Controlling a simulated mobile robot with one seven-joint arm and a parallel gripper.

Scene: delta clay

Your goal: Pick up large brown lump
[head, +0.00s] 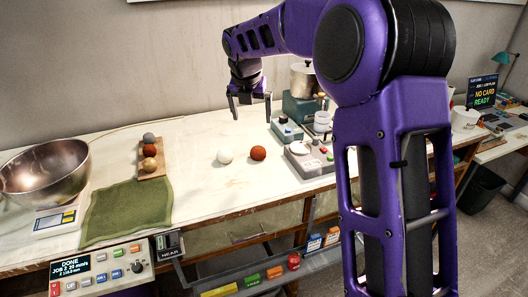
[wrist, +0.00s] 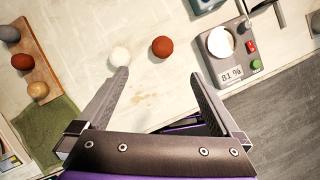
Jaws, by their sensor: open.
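A reddish-brown lump (head: 258,153) sits on the pale worktop, right of a white lump (head: 225,156) and apart from it. In the wrist view the brown lump (wrist: 162,46) lies beyond my fingertips, and the white lump (wrist: 120,56) is close to the left fingertip. A second reddish-brown lump (head: 150,150) stands on a wooden board (head: 152,175) between a grey lump (head: 149,138) and a tan lump (head: 150,164). My gripper (head: 250,112) is open and empty, above the worktop and behind the loose lumps. Nothing is between its fingers (wrist: 160,76).
A scale-like device (head: 305,160) with a display stands right of the loose lumps. A green cloth (head: 125,212) and a metal bowl (head: 45,170) on a scale are at the left. A pot (head: 303,80) stands at the back. Bare worktop surrounds the loose lumps.

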